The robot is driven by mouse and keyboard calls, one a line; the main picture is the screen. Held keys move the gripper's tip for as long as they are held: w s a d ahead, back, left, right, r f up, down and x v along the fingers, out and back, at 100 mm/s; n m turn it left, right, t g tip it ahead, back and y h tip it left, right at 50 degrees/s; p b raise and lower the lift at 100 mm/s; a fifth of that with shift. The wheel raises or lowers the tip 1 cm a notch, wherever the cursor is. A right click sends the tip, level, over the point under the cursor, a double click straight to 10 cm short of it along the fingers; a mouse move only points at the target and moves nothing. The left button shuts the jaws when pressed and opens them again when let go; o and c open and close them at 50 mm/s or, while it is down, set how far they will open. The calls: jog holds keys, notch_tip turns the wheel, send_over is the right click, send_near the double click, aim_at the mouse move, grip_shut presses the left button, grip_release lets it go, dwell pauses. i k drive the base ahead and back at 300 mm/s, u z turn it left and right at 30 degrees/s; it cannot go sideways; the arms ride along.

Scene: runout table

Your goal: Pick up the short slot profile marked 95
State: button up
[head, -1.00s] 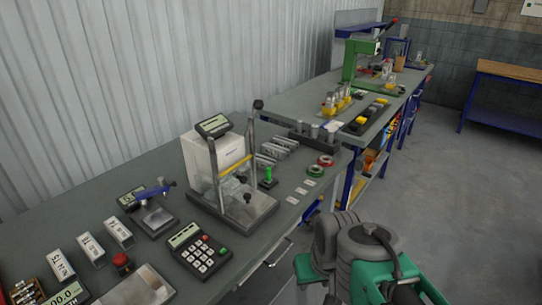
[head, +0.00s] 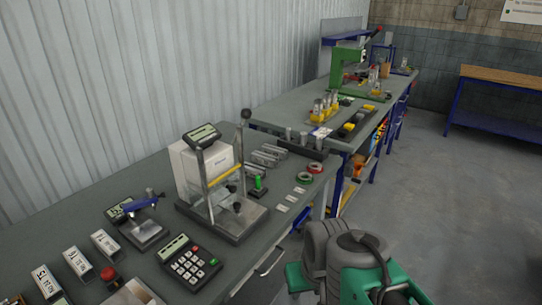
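Several short grey metal profiles (head: 268,155) lie side by side on the near table, behind and right of the test stand. Their marks are too small to read, so I cannot tell which one bears 95. My folded grey and green arm shows at the bottom right, beyond the table's edge. My gripper is not in view.
A test stand (head: 238,222) with a tall post stands mid-table. A keypad unit (head: 189,262) is in front of it. Red and green rings (head: 312,167) and small white cards lie near the right edge. A green press (head: 360,85) stands on the far table. The floor at right is clear.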

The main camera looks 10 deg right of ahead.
aim_at(252, 171)
jog(key=u, duration=4.9)
jog(key=k, duration=2.6)
jog(key=z, duration=0.8)
jog(key=i, duration=0.5)
jog(key=z, duration=0.05)
